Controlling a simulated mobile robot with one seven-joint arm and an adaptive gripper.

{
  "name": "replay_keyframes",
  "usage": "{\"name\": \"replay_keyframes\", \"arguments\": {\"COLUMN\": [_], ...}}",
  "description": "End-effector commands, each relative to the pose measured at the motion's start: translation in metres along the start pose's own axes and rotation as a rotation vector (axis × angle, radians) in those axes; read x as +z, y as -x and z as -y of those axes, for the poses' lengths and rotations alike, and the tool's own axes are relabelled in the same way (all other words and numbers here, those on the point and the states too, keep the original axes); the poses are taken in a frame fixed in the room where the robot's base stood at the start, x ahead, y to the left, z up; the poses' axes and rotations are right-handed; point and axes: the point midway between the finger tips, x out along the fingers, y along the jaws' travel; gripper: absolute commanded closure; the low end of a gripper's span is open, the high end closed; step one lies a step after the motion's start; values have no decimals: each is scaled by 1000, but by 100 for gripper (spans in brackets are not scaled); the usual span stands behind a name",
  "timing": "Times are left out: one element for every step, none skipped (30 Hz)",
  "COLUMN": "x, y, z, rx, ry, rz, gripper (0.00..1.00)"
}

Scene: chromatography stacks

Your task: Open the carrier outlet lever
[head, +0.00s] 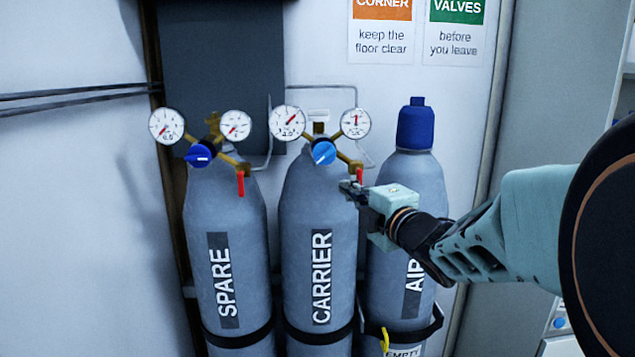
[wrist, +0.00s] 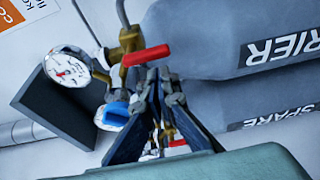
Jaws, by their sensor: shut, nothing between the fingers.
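The carrier cylinder (head: 305,215) stands in the middle of three, with a brass regulator, two gauges and a blue knob (head: 323,152). Its red outlet lever (head: 360,174) hangs down from the brass outlet at the regulator's right, its lower part hidden by my gripper in the head view. My gripper (head: 350,187) is shut and empty, its tips just below or beside the lever. In the wrist view the red lever (wrist: 147,55) lies just beyond the fingertips (wrist: 160,85); I cannot tell whether they touch. The carrier knob (wrist: 112,115) shows left of the fingers.
The spare cylinder (head: 222,230) at the left has a similar regulator and its own red lever (head: 240,183). The air cylinder (head: 412,170), blue-capped, stands close behind my gripper at the right. A dark panel (head: 222,60) and thin pipes are on the wall behind.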

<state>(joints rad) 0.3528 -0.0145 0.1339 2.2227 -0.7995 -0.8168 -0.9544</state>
Motion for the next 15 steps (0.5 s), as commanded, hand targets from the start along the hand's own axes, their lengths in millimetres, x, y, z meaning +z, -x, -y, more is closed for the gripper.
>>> {"name": "replay_keyframes", "arguments": {"x": [0,0,1,1,1,1,2,2,2,2,2,2,2,2,2], "y": [2,3,4,5,6,7,8,8,8,8,9,9,9,9,9], "z": [-2,-2,-2,-2,-1,-1,-1,-1,0,0,0,0,0,0,0], "rx": [0,0,0,0,-1,0,0,0,0,0,0,0,0,0,0], "ry": [0,0,0,1,1,0,0,0,1,1,1,1,1,1,1], "rz": [-2,-3,-3,-4,-4,-5,-5,-5,-5,-6,-6,-6,-6,-6,-6], "gripper": [100,100,100,100,100,100,100,100,100,100,100,100,100,100,100]}}
